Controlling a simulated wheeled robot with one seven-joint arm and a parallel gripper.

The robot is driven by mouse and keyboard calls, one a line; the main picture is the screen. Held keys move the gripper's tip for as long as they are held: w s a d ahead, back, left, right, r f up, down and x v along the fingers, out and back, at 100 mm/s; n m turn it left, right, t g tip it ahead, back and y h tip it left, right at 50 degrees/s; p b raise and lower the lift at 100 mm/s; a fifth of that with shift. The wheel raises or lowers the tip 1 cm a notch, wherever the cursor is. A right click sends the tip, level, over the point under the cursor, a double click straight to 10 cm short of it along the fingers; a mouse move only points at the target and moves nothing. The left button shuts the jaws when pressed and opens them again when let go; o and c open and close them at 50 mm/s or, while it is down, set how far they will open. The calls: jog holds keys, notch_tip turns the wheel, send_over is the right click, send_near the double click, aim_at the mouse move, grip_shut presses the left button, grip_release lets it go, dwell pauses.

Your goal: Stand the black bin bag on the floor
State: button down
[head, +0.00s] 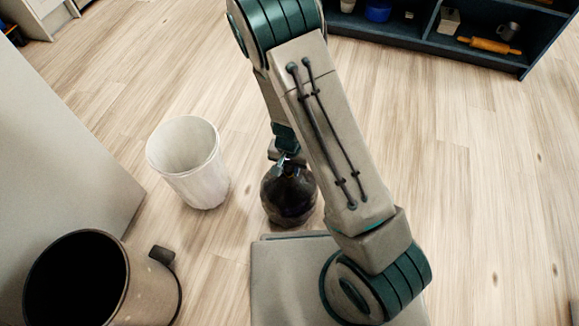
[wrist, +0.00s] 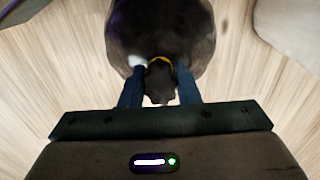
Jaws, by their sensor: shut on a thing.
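The black bin bag (head: 289,196) is upright in the head view, low by the floor, just in front of my base and right of the white bin. Its round body (wrist: 160,28) fills the top middle of the wrist view, with a yellow tie round its neck. My gripper (wrist: 159,85) is shut on the gathered neck of the bag, one finger on each side. In the head view my gripper (head: 287,158) is above the bag and partly hidden by my arm. Whether the bag's underside touches the floor I cannot tell.
An empty white bin (head: 202,180) stands left of the bag. A large dark-lined bin (head: 140,290) is at the bottom left, beside a pale grey cabinet (head: 50,140). A dark blue shelf (head: 430,45) holds several items at the back. Wooden floor (head: 480,200) is clear on the right.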

jog(key=shift+f, duration=0.1)
jog(key=c, duration=1.1)
grip_release()
notch_tip(320, 180, up, 11)
jog(key=p, duration=0.6)
jog(key=s+d+r+n+y, duration=0.1)
jog(key=s+d+r, duration=0.1)
jog(key=r, duration=0.7)
jog(key=s+d+r+n+y, duration=0.1)
jog(key=s+d+r, duration=0.1)
jog(key=r, duration=0.6)
jog(key=s+d+r+n+h, duration=0.1)
jog(key=s+d+r, duration=0.2)
jog(key=s+r, duration=0.1)
jog(key=s+d+r+n+t+h, duration=0.1)
jog(key=s+d+r, duration=0.3)
jog(key=shift+d+r+p, duration=0.2)
jog(key=shift+d+p, duration=0.05)
jog(key=shift+p, duration=0.1)
